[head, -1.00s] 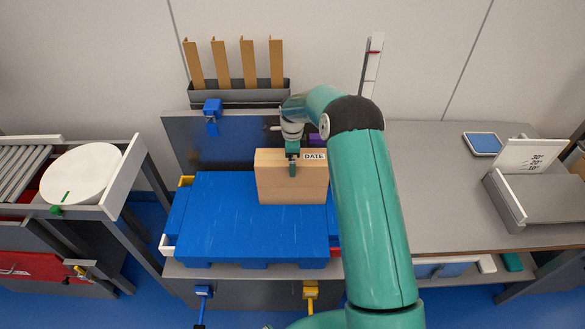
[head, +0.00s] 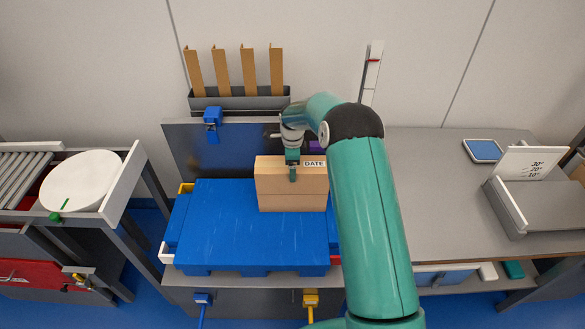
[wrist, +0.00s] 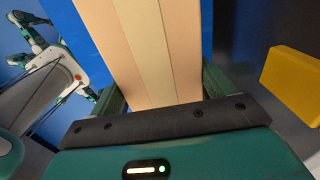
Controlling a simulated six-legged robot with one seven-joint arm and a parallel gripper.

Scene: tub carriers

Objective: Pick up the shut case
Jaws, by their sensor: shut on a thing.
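The shut case is a tan carton (head: 291,198) with a white DATE label on its top right edge. It stands upright at the right part of a large blue tub or lid (head: 240,235) in the head view. My gripper (head: 292,172) is over its top edge, shut on it. In the wrist view the case (wrist: 150,50) runs between the two green fingers of my gripper (wrist: 160,88), with a paler strip down its middle. I cannot tell whether the case touches the blue surface below.
A grey rack (head: 240,101) with upright tan boards stands behind. A grey bench (head: 430,200) lies right, mostly clear, with a blue-topped pad (head: 482,151) and a tray with a card (head: 520,160). A white round disc (head: 82,180) lies on the left stand.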

